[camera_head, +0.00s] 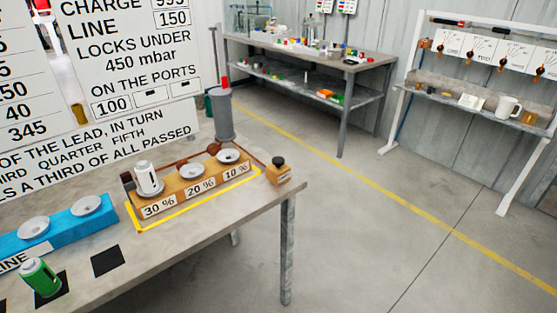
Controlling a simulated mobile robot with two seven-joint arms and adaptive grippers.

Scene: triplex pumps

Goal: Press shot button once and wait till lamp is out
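A small tan box with a black round knob or button (278,164) on top sits at the table's right corner. No label on it is legible, so I cannot tell whether it is the shot button. It stands beside a tan block (187,202) labelled 30 %, 20 % and 10 %. A white canister (148,178) stands upright at the 30 % place; the 20 % dish (193,171) and 10 % dish (228,157) are empty. I cannot make out a lamp for certain. Neither of my grippers shows in the head view.
A blue block (70,225) with two empty dishes and a green canister (40,278) are at the table's left. A grey cylinder (222,118) stands behind the tan block. A large sign board (110,75) rises behind. Floor to the right is clear.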

